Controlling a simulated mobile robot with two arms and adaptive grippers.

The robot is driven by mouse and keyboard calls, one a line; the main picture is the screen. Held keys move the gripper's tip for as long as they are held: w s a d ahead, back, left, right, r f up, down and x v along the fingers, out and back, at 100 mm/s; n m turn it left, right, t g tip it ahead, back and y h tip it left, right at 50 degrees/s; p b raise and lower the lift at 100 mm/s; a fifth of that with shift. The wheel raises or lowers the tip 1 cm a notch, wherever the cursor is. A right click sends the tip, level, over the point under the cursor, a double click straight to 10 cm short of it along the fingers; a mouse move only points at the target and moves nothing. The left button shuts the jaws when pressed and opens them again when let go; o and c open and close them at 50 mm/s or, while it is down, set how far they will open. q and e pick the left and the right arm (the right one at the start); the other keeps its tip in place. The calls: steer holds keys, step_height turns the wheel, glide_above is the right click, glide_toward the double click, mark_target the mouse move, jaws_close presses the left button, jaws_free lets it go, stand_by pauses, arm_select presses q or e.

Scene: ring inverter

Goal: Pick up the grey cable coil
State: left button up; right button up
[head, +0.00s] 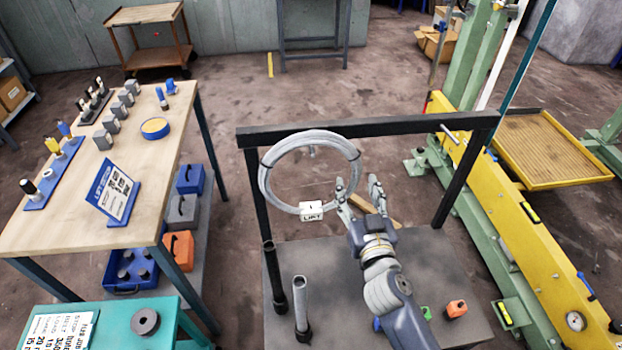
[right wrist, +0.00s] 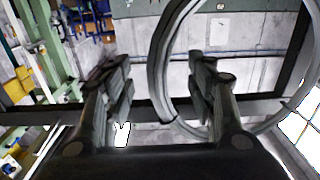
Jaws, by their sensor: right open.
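The grey cable coil (head: 267,185) hangs upright at the black frame's top bar, with dark ties and a white tag reading LIFT (head: 311,211) at its bottom. My right gripper (head: 358,184) is at the coil's lower right side, fingers apart and pointing away. In the right wrist view, the coil's near side (right wrist: 156,70) shows between the two open fingers (right wrist: 160,85). One finger overlaps the ring's opening there. I cannot tell whether either finger touches the coil. My left gripper is not in view.
The black frame (head: 400,125) stands on a dark table (head: 400,262) with upright posts (head: 300,300) at its left. A wooden workbench (head: 150,190) with small parts stands left. A yellow and green machine (head: 520,230) stands close on the right.

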mark_target(356, 183)
steer(key=shift+w+a+r, duration=0.1)
steer(key=shift+w+a, duration=0.1)
steer(key=shift+w, duration=0.75)
steer(key=shift+w+a, duration=0.15)
steer(key=shift+w, duration=0.8)
jaws_close()
steer(key=shift+r, duration=0.2)
